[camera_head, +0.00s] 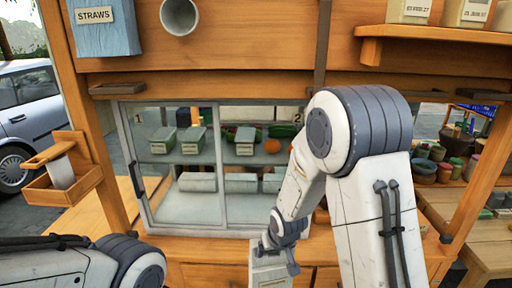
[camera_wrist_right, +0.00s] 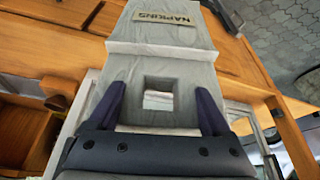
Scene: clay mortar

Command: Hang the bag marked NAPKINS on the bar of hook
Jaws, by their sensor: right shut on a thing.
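The pale grey bag marked NAPKINS (camera_wrist_right: 150,48) fills the middle of the right wrist view. Its label faces the camera near the top edge, and a square opening is cut in its near end. My right gripper (camera_wrist_right: 158,112) is shut on this near end, with a dark finger on either side of the opening. In the head view the bag (camera_head: 271,276) shows only in part at the bottom edge, under my right gripper (camera_head: 279,246). My left arm enters at lower left; its gripper is out of frame. I cannot tell which fitting is the hook bar.
A glass cabinet (camera_head: 131,160) with boxes on shelves stands behind my right arm. Dark fittings sit on the beam at left (camera_head: 117,89) and right (camera_head: 425,96). A blue STRAWS box (camera_head: 103,32) hangs upper left. A wooden holder (camera_head: 62,188) juts out at left.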

